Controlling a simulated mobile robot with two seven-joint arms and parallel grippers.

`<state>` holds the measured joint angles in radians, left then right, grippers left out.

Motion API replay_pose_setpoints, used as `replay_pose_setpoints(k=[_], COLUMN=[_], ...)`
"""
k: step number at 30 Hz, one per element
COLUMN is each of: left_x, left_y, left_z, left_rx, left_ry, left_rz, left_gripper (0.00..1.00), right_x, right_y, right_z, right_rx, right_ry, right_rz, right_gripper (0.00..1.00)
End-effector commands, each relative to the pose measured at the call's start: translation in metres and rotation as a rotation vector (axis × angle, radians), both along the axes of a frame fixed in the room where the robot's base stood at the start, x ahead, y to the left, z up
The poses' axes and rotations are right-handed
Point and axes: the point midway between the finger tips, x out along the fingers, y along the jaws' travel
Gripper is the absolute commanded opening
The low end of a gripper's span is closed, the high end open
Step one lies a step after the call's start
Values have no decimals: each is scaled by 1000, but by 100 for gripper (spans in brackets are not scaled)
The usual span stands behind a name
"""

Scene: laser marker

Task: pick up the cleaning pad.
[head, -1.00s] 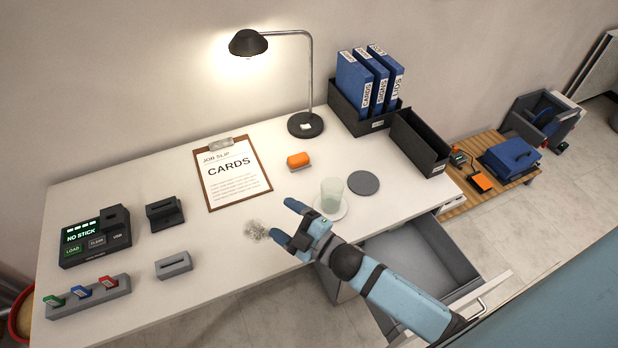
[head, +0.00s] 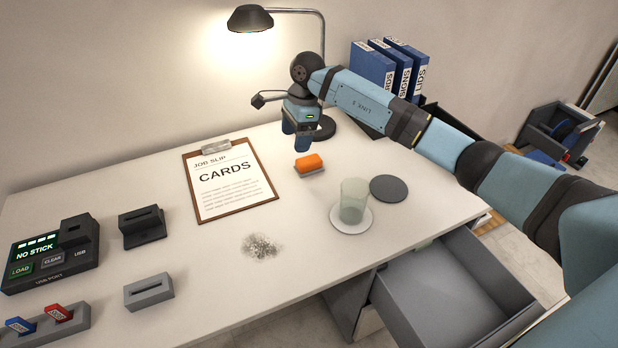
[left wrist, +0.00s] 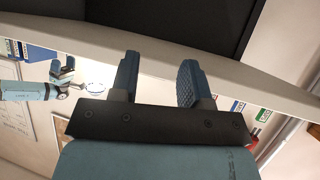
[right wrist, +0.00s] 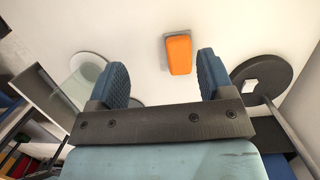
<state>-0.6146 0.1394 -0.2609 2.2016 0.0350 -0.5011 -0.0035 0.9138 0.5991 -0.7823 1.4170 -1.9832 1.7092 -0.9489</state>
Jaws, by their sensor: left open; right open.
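The cleaning pad (head: 309,162) is a small orange block with a grey-white underside. It lies on the white desk to the right of the clipboard in the head view. It also shows in the right wrist view (right wrist: 179,55), beyond the fingers and between their lines. My right gripper (head: 298,146) is open and empty, above the desk just behind and left of the pad, fingers pointing down and not touching it. My left gripper (left wrist: 155,80) is open and empty in the left wrist view, with a desk edge beyond it. It is not in the head view.
A glass (head: 353,201) stands on a pale coaster in front of the pad, with a dark round coaster (head: 388,188) beside it. The lamp base (head: 325,127) stands close behind my right gripper. Grey debris (head: 261,246) lies mid-desk. An open drawer (head: 450,300) juts out front right.

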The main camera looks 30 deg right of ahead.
Motion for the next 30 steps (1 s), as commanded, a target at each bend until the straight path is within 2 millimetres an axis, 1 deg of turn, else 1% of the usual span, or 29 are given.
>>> replay_pose_setpoints(k=[1, 3, 5, 7, 8, 11, 15, 18, 21, 26, 30], left_x=[0, 0, 0, 0, 0, 1, 1, 1, 1, 1, 1], left_y=[0, -1, -1, -1, -1, -2, -2, -3, -3, -3, -4], left_z=[-8, -10, -10, -10, -10, -10, -11, -11, -11, -12, -14], left_rx=[-2, -4, -5, -6, -6, -9, -15, -18, -20, -21, -28], left_ry=[-2, -3, -4, -5, -6, -9, -14, -16, -17, -19, -23], left_rz=[0, -1, -1, -2, -2, -3, -3, -4, -5, -5, -5], left_gripper=[43, 43, 43, 43, 43, 43, 43, 43, 43, 43, 43], right_x=[7, 12, 14, 15, 15, 15, 15, 15, 15, 15, 16], right_y=[-18, -35, -45, -51, -52, -51, -51, -51, -50, -50, -45], right_z=[4, 12, 17, 16, 14, -3, -32, -48, -59, -69, -91], right_rx=[-71, -141, -181, -207, -211, -214, -211, -210, -210, -209, -207], right_ry=[-9, -11, -10, -7, -6, -5, -5, -6, -6, -8, -6], right_rz=[2, 4, 3, 1, 3, 4, 2, 3, 3, 1, 4], right_gripper=[74, 74, 74, 74, 74, 74, 74, 74, 74, 74, 74])
